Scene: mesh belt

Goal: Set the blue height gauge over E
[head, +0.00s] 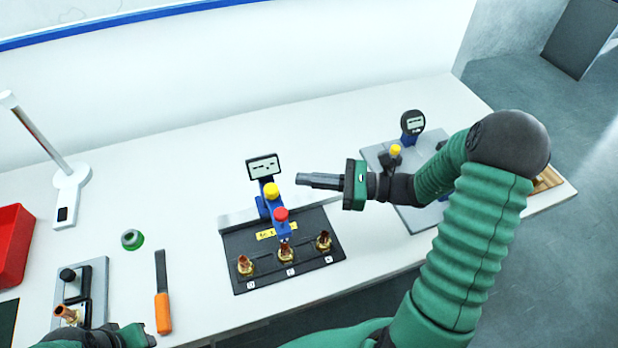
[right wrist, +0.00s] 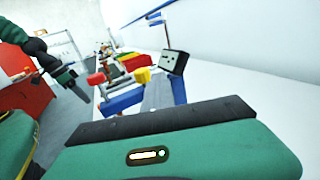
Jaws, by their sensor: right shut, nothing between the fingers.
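The blue height gauge (head: 266,207) stands on a black plate (head: 240,248), with a display, a yellow knob and a red knob. Its front end is at the middle one of three brass fittings (head: 286,253); the letters on the plate are too small to read surely. The gauge also shows in the right wrist view (right wrist: 123,101). My right gripper (head: 299,180) is shut and empty, its tips just right of the display and yellow knob, apparently apart from them. My left gripper (head: 145,337) is at the bottom left, partly cut off; its jaws are unclear.
A grey plate with a round dial gauge (head: 412,122) stands at right, partly behind my right arm. An orange-handled tool (head: 162,312), a green ring (head: 132,239), a small fixture (head: 99,275), a red bin (head: 12,240) and a white stand (head: 72,182) are at left.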

